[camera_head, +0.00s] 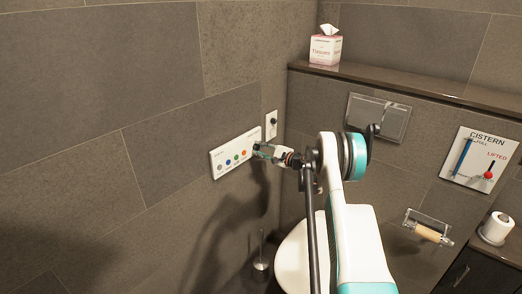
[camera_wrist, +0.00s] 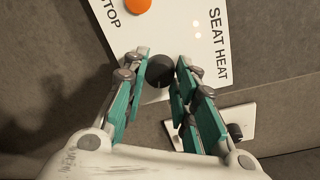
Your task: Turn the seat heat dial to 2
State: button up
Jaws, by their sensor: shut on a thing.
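The seat heat dial (camera_wrist: 160,70) is a round black knob on the white control panel (camera_wrist: 150,32), beside the words SEAT HEAT. My gripper (camera_wrist: 160,67) is shut on the dial, with one teal-padded finger on each side of it. In the head view my gripper (camera_head: 262,150) is at the right end of the wall panel (camera_head: 218,157) and hides the dial there. Two small pale dots show by the lettering in the wrist view. I cannot read a pointer or number on the dial.
An orange STOP button (camera_wrist: 138,5) is on the same panel. A separate plate with a black knob (camera_wrist: 235,131) is close to my right finger. A toilet (camera_head: 292,262), toilet brush (camera_head: 261,262), flush plate (camera_head: 378,117) and cistern panel (camera_head: 480,160) surround my arm.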

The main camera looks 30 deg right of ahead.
jog(key=shift+m, duration=0.8)
jog(key=o, duration=1.1)
jog(key=shift+d, duration=0.1)
jog(key=v, duration=1.2)
jog(key=shift+f, duration=0.1)
